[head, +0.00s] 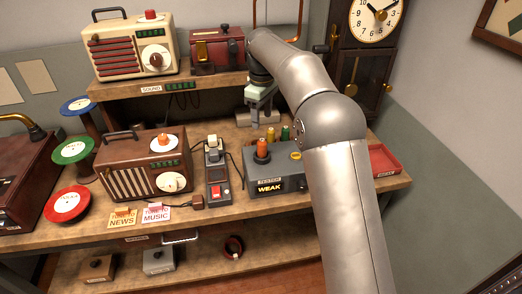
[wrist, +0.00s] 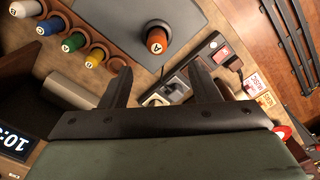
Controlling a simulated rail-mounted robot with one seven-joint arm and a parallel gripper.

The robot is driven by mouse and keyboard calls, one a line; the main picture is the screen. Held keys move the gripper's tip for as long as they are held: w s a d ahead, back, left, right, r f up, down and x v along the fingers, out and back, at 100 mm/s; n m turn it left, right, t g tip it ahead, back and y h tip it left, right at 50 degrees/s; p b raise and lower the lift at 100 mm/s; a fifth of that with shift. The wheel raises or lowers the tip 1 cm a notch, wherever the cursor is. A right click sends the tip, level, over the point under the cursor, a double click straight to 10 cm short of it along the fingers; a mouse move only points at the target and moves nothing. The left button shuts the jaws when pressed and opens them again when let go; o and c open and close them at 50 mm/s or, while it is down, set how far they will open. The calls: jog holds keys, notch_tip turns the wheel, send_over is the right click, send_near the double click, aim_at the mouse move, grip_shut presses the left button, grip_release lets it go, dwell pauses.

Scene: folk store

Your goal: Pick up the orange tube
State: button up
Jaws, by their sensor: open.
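An orange tube (head: 262,148) stands upright in the top of the grey tester (head: 290,171), whose display reads WEAK. In the wrist view this tube (wrist: 156,40) shows near the top middle, beyond the fingertips. A row of other tubes stands beside it, including yellow (wrist: 95,58), green (wrist: 72,43) and blue (wrist: 47,27). My gripper (head: 256,119) is open and empty, above the bench behind the tester. Its fingers (wrist: 158,74) touch no tube that I can see.
A device with a red switch (head: 218,190) sits between radio and tester. A red tray (head: 385,160) lies right. A shelf with a cream radio (head: 130,49) and a red box (head: 216,48) is behind.

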aim_at(262, 140)
notch_tip(262, 140, down, 7)
jog(key=shift+r+p, duration=0.1)
jog(key=shift+p, duration=0.4)
jog(key=shift+w+f+p, duration=0.15)
jog(key=shift+f+p, duration=0.35)
jog(key=shift+f, duration=0.85)
jog(key=shift+w+f+p, duration=0.1)
jog(key=shift+f+p, duration=0.4)
jog(key=shift+f, duration=0.85)
jog(key=c, duration=0.9)
